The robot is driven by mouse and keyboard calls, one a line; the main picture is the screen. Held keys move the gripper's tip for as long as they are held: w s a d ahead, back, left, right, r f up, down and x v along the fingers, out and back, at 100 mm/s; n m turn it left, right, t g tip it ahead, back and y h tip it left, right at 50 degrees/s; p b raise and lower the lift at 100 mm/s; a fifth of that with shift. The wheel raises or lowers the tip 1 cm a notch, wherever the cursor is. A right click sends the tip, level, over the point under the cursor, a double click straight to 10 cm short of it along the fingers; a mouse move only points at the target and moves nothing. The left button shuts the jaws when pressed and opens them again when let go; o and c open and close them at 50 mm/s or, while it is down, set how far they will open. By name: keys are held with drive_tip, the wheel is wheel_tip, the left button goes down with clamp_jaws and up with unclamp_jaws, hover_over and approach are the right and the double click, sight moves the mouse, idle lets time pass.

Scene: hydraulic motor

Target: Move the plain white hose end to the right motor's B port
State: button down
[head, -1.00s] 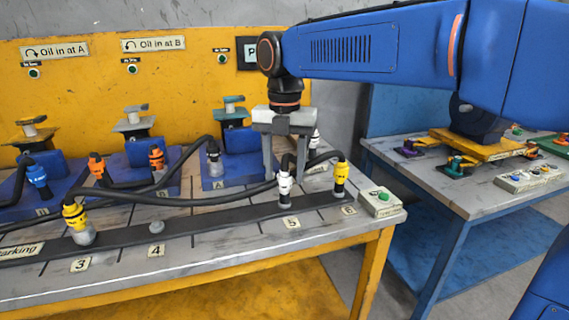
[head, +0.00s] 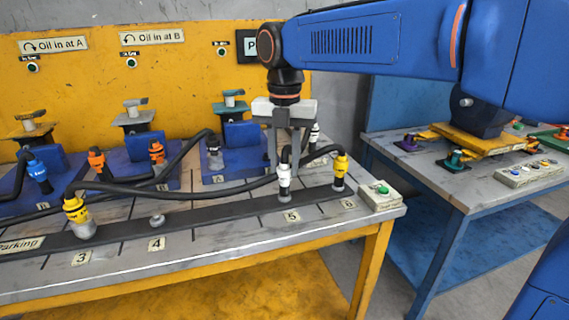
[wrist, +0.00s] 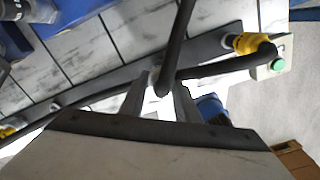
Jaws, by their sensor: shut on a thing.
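A white hose end (head: 284,182) stands upright on the dark parking rail (head: 232,214) at the spot marked 5, with a black hose bending from its top. My gripper (head: 283,168) points down and is shut on this white hose end. In the wrist view the hose end (wrist: 155,78) sits between the two fingers, partly covered by its hose. The right motor (head: 241,137) is a blue block with a teal top, behind and left of my gripper. A grey fitting (head: 215,158) shows at its A side. Its B port is hidden behind my gripper.
A yellow hose end (head: 340,168) stands close on the right at spot 6. Another white hose end (head: 314,134) stands behind my gripper. A black hose crosses the bench leftward to a yellow hose end (head: 76,215). A green-button box (head: 380,194) sits at the bench corner.

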drive_tip(key=shift+r, duration=0.25)
drive_tip(key=shift+r, duration=1.4)
drive_tip(key=c, duration=2.3)
unclamp_jaws()
clamp_jaws()
wheel_tip(320, 180, up, 9)
drive_tip(key=shift+f, duration=0.15)
drive_tip(key=shift+w, duration=0.1)
